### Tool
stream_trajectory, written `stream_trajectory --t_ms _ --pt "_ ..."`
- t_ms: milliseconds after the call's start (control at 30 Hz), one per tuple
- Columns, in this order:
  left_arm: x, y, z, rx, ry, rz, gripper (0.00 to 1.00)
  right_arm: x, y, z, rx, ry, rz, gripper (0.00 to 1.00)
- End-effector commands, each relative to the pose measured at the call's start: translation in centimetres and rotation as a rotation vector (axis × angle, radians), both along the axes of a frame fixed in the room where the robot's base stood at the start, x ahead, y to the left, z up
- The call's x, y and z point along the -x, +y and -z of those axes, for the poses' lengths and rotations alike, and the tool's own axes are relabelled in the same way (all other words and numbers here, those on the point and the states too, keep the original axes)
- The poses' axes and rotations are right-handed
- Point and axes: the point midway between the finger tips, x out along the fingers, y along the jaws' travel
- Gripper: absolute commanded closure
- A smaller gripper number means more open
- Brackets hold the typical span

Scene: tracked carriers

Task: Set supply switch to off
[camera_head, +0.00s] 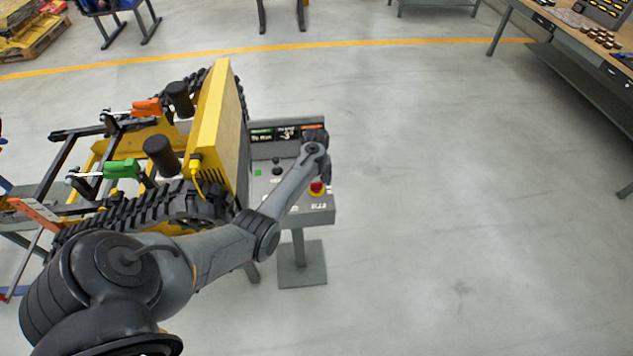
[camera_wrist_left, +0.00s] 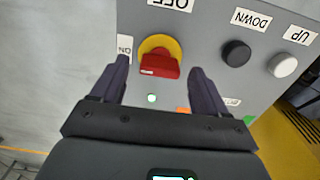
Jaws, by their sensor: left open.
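The supply switch is a red rotary handle on a yellow disc (camera_head: 317,187), on the sloped grey control box (camera_head: 318,217). In the left wrist view the red handle (camera_wrist_left: 160,66) shows close up, with an OFF label (camera_wrist_left: 170,4) at the top edge and an ON label (camera_wrist_left: 124,46) to its left. Both labels appear upside down or turned. My left gripper (camera_head: 327,174) is over the box at the switch. In the wrist view its dark fingers stand apart, one each side of the handle, with gaps visible. Whether they touch the panel is unclear. My right gripper is not in view.
A black DOWN button (camera_wrist_left: 237,53) and a white UP button (camera_wrist_left: 283,65) sit beside the switch. The floor at right is clear.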

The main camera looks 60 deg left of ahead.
Motion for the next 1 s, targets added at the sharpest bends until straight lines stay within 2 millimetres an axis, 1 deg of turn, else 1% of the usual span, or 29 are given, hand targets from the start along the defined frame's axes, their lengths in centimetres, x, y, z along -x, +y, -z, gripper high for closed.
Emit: stream_trajectory --t_ms 100,400,767,1000 --pt "-0.03 -0.03 0.51 0.0 -0.001 0.0 0.26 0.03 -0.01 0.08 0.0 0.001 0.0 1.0" --pt "-0.01 -0.04 0.63 0.0 -0.001 0.0 0.26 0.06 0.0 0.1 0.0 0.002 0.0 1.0" --pt "-0.01 -0.04 0.63 0.0 0.0 0.0 0.81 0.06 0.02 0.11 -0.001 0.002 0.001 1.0" --pt "0.0 -0.04 0.56 0.0 0.0 -0.018 0.82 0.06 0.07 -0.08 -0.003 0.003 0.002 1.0"
